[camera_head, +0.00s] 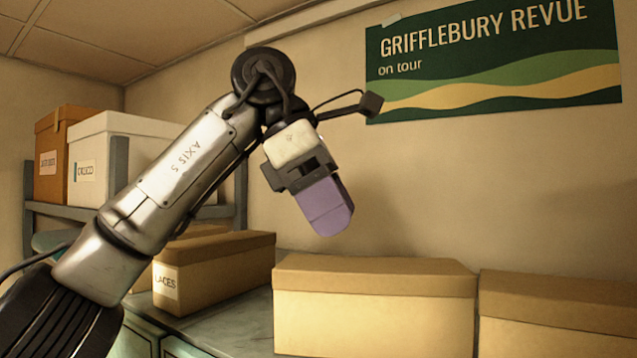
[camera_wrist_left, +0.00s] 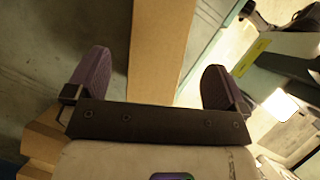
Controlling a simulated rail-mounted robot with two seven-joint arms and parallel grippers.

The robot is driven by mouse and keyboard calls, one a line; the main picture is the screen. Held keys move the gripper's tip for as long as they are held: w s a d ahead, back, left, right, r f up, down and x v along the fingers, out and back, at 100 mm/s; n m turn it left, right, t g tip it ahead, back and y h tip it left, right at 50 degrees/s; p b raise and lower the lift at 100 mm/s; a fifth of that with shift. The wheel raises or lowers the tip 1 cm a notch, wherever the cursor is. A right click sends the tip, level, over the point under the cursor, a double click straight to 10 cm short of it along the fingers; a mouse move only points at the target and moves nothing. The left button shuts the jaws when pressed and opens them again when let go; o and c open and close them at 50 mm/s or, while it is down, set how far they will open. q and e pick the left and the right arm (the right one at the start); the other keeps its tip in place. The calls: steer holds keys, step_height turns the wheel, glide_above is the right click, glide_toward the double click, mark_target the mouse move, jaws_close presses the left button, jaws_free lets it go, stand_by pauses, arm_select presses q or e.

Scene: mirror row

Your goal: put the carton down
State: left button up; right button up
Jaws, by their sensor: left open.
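My left gripper (camera_head: 325,207) hangs tilted down in front of the wall, with purple fingers, above the counter. In the left wrist view its two purple fingers (camera_wrist_left: 157,62) are spread apart. A tan cardboard carton (camera_wrist_left: 160,40) shows between and beyond them; I cannot tell whether they touch it. In the head view a plain lidded carton (camera_head: 375,315) sits on the counter, below and right of the gripper. A carton labelled LACES (camera_head: 215,275) sits below and left. Which carton the task means is unclear. My right gripper is not in view.
Another tan carton (camera_head: 560,320) stands at the right. A white box (camera_head: 120,150) and an orange-brown box (camera_head: 48,160) sit on a shelf at the left. The grey-green counter (camera_head: 235,322) has a bare strip between the LACES carton and the plain one. A green poster (camera_head: 490,65) hangs behind.

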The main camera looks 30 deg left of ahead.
arm_select(q)
steer(key=shift+v, duration=1.85)
